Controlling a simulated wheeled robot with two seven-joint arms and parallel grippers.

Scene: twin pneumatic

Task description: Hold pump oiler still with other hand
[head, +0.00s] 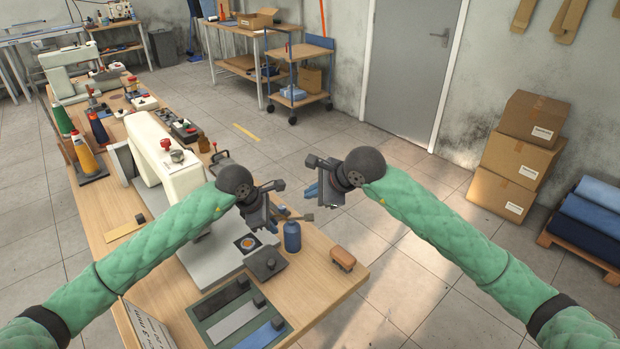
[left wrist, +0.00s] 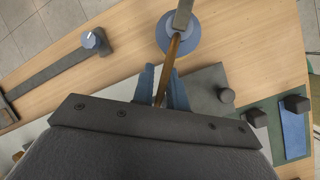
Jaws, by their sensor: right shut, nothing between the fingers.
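The pump oiler appears to be the small blue bottle (head: 292,236) standing on the table near its right edge. In the left wrist view, its round blue body (left wrist: 168,45) is seen from above.
A white sewing machine (head: 160,153) stands left of my left gripper. A dark block (head: 265,263), a brown block (head: 343,258) and a green mat (head: 208,305) with several strips lie near the bottle.

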